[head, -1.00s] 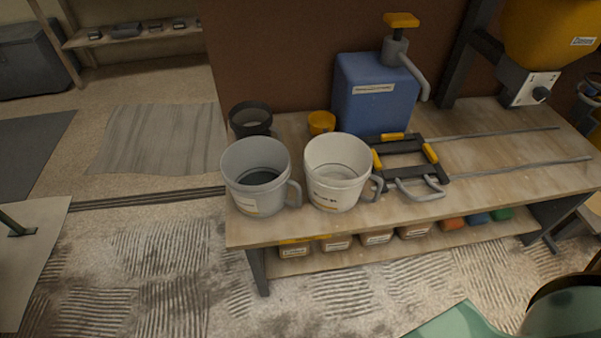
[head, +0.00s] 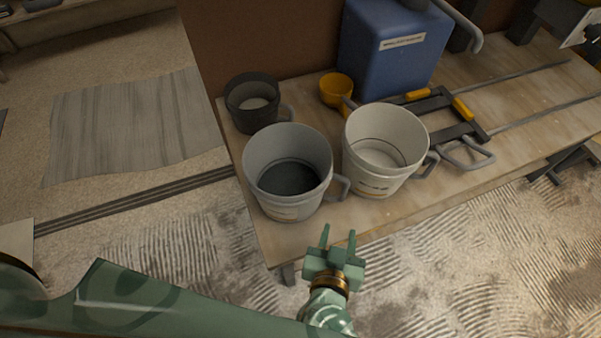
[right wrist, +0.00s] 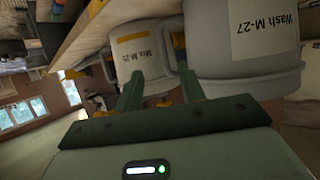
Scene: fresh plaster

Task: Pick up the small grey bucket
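A grey bucket (head: 263,190) with a dark inside and a side handle stands at the table's front left corner. A smaller, darker grey bucket (head: 240,113) stands behind it. A cream-white bucket (head: 372,181) stands to the right. My left gripper is not in view.
A yellow cup (head: 336,90) and a blue canister (head: 392,50) stand at the back of the wooden table (head: 520,110). A black frame tool with yellow grips (head: 440,103) lies right of the cream-white bucket.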

